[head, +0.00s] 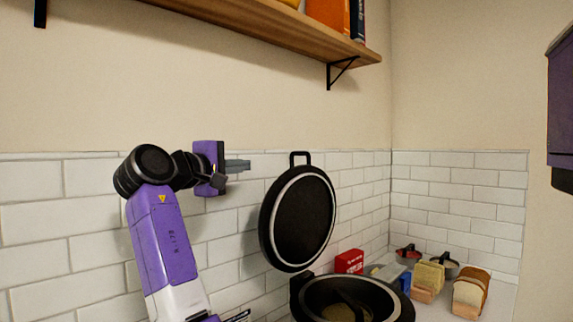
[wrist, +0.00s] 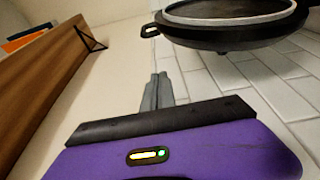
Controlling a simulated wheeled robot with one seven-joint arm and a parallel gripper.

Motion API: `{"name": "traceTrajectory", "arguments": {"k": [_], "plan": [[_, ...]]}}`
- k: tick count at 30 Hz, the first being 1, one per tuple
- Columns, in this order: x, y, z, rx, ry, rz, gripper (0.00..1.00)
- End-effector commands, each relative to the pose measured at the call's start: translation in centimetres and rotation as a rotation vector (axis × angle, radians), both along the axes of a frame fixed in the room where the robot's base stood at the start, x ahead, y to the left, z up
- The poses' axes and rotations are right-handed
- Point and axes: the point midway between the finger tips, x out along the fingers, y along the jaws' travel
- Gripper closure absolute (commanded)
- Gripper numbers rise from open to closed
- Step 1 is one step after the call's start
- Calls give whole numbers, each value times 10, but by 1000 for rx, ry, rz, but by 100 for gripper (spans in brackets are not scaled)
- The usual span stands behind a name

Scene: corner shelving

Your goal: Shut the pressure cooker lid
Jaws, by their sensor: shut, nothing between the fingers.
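The pressure cooker (head: 345,290) stands at the bottom of the head view, black, with something yellowish inside its pot. Its round black lid (head: 303,218) with a pale rim stands open, nearly upright, with a handle loop (head: 299,157) at its top. The lid also shows at the top of the wrist view (wrist: 225,30). My gripper (head: 240,166) is shut and empty, to the left of the lid and about level with its handle, apart from it. Its closed fingers show in the wrist view (wrist: 158,92), with a gap between them and the lid.
A wooden shelf (head: 270,28) on black brackets hangs above my gripper. A white tiled wall (head: 50,215) is behind. A purple cabinet (head: 561,110) is at upper right.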

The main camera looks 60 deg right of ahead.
Motion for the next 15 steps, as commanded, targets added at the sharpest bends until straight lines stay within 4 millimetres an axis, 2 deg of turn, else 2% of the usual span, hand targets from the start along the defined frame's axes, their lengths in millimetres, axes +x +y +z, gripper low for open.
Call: {"name": "traceTrajectory", "arguments": {"k": [5, 15], "plan": [[0, -10, 1, 1, 3, -3, 100], [3, -69, 2, 1, 3, -4, 100]]}}
